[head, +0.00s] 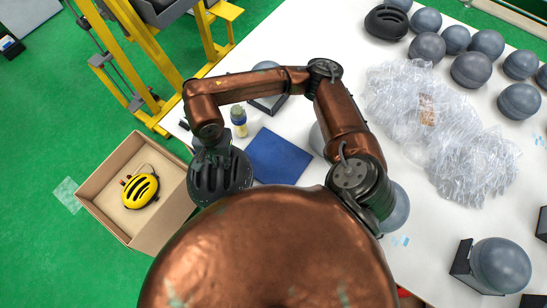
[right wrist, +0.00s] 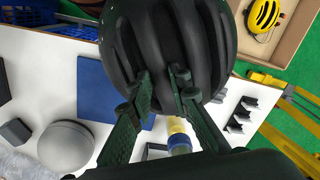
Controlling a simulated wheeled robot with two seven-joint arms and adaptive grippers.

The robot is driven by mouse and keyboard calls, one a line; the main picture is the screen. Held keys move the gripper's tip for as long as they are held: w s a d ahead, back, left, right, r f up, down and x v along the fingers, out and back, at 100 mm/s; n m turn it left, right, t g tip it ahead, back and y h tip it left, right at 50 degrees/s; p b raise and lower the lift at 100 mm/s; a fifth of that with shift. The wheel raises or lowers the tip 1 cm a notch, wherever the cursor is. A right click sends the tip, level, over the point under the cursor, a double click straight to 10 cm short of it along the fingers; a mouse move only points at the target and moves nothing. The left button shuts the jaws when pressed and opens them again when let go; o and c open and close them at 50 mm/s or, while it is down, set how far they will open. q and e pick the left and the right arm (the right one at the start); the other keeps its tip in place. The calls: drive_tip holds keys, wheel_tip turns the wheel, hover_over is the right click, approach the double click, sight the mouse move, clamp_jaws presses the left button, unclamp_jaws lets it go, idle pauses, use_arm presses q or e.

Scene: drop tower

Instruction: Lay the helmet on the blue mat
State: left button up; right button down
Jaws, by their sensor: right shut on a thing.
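My right gripper (head: 211,150) is shut on a dark grey, slotted helmet (head: 222,178). In the right wrist view the fingers (right wrist: 153,98) pinch the edge of the helmet (right wrist: 165,40). The blue mat (head: 279,157) lies flat and bare on the white table, just right of the held helmet in the head view. In the right wrist view the mat (right wrist: 97,88) is left of the helmet, partly hidden by it and a finger. The helmet appears above the table's edge, apart from the mat. My left gripper is in neither view.
A cardboard box (head: 112,222) with a yellow helmet (head: 140,191) stands left of the table. Grey balls, another black helmet (head: 387,22) and clear plastic wrap (head: 455,135) occupy the table's right. A yellow frame (head: 150,60) rises behind.

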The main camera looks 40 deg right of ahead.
drive_tip(key=s+d+r+m+p, duration=0.15)
drive_tip(key=s+d+m, duration=0.55)
drive_tip(key=m, duration=0.7)
drive_tip(key=s+d+r+m+p, duration=0.1)
drive_tip(key=s+d+m+p, duration=0.2)
drive_tip(key=s+d+m, duration=0.85)
drive_tip(key=w+a+m+g+h+b, duration=0.1)
drive_tip(key=w+a+m+b, duration=0.1)
drive_tip(key=w+a+m, duration=0.45)
drive_tip(key=w+d+f, duration=0.3)
drive_tip(key=w+f, duration=0.1)
drive_tip(key=f, duration=0.2)
drive_tip(key=w+d+f+m+p, duration=0.1)
drive_tip(key=w+d+f, duration=0.3)
drive_tip(key=w+f, duration=0.1)
drive_tip(key=shift+f+p, duration=0.3)
drive_tip(key=shift+f, duration=0.6)
